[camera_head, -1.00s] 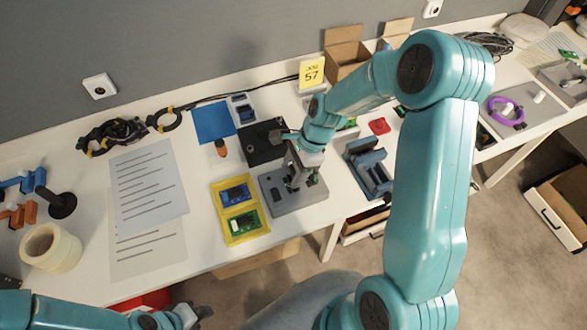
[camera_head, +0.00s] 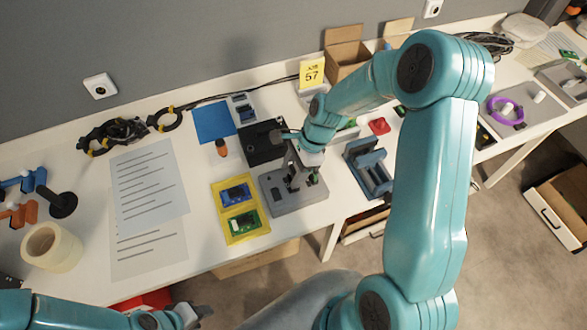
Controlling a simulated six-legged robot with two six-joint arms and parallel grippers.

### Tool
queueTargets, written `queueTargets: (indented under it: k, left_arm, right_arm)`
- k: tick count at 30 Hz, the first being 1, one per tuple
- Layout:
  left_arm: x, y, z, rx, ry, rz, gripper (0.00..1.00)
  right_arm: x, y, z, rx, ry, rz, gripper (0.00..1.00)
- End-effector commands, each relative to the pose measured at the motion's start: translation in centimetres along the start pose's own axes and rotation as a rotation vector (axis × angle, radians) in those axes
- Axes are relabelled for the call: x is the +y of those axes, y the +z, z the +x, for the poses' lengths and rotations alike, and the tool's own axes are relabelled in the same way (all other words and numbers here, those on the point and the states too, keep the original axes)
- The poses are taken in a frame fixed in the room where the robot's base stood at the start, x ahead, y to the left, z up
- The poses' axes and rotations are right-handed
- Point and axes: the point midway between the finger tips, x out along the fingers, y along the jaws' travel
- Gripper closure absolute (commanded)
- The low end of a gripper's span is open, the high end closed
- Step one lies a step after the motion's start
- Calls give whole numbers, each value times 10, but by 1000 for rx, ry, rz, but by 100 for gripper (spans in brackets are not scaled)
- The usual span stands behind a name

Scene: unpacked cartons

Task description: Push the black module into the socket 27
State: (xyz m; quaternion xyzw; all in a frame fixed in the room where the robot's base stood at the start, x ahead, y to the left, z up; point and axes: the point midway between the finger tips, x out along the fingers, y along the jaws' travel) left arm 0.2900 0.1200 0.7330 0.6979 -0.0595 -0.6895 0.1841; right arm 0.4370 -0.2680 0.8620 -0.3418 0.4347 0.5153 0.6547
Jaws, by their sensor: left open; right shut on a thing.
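My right gripper (camera_head: 299,176) reaches down over a grey block (camera_head: 302,203) near the table's front edge. It is shut on a small dark thing, apparently the black module (camera_head: 292,184), mostly hidden by the fingers. The module is at the top of the grey block; I cannot tell whether it is seated. No number 27 is readable on the block, and the socket opening is hidden under the gripper. My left gripper (camera_head: 194,313) is open and empty, low in front of the table edge.
A yellow tray (camera_head: 217,193) with blue and green boards lies left of the grey block. A black box (camera_head: 262,155) stands behind it. A blue-grey fixture (camera_head: 369,170) is to the right. Paper sheets (camera_head: 150,190) and a tape roll (camera_head: 52,247) lie at the left.

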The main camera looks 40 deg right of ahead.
Motion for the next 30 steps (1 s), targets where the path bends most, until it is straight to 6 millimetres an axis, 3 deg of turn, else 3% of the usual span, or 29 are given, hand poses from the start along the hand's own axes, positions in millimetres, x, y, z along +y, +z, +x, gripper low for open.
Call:
queueTargets:
  k: [30]
  left_arm:
    - [-2, 0, 4, 0, 0, 0, 57]
  right_arm:
    - [0, -3, 7, 0, 0, 0, 89]
